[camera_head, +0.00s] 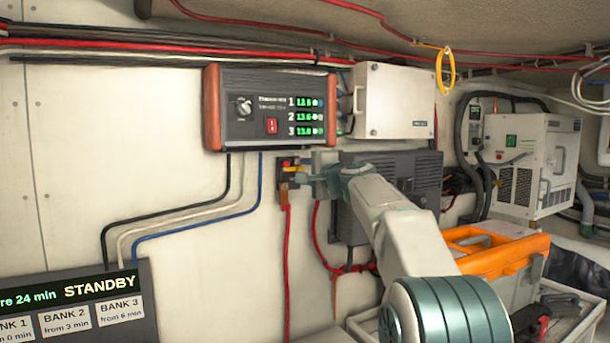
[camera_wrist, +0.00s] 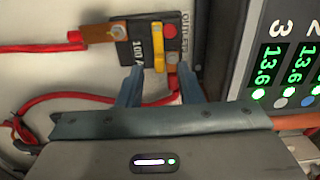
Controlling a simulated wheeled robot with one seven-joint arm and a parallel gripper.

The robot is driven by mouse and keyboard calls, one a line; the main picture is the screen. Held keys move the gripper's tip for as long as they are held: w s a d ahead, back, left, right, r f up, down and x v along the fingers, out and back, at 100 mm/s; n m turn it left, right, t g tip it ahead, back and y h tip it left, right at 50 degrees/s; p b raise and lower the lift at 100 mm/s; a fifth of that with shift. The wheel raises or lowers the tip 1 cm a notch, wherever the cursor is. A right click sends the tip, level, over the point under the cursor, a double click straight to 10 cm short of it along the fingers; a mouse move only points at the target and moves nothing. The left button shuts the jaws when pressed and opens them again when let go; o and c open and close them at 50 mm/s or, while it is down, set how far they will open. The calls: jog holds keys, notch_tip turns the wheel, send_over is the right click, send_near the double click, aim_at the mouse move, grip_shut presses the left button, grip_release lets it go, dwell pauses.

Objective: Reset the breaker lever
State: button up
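The breaker (camera_head: 285,162) is a small black block on the wall below the charger panel. In the wrist view the breaker (camera_wrist: 140,52) carries a "100 A" label, a red button and copper terminals with red cables. Its yellow lever (camera_wrist: 158,46) sticks out across the block; it also shows in the head view (camera_head: 291,169). My gripper (camera_wrist: 160,68) is open, its two blue fingers apart on either side of the lever's line, tips close to the breaker. I see no clear contact with the lever. In the head view my gripper (camera_head: 308,172) is just right of the breaker.
The charger panel (camera_head: 265,133) with three green readouts hangs above. A white box (camera_head: 392,100) and dark finned unit (camera_head: 408,178) are right. A STANDBY display (camera_head: 85,292) is lower left; an orange toolbox (camera_head: 490,262) is lower right. Red cables hang below the breaker.

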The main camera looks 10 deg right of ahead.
jog(key=b+v, duration=0.4)
jog(key=v, duration=0.8)
jog(key=shift+r, duration=0.1)
jog(key=s+a+f+n+g, duration=0.2)
jog(key=s+a+f+g, duration=0.15)
jog(key=f, duration=0.45)
jog(key=s+a+f+n+g+h, duration=0.1)
jog(key=s+a+f+n+g, duration=0.15)
jog(key=s+f, duration=0.35)
jog(key=s+a+f+n+g, duration=0.2)
jog(key=s+f+n, duration=0.15)
jog(key=f, duration=0.55)
jog(key=s+d+f+n+g+h, duration=0.3)
jog(key=s+f+n+g, duration=0.3)
jog(key=s+f, duration=1.4)
jog(key=shift+s+h, duration=0.8)
jog(key=shift+s, duration=0.25)
jog(key=shift+a, duration=0.1)
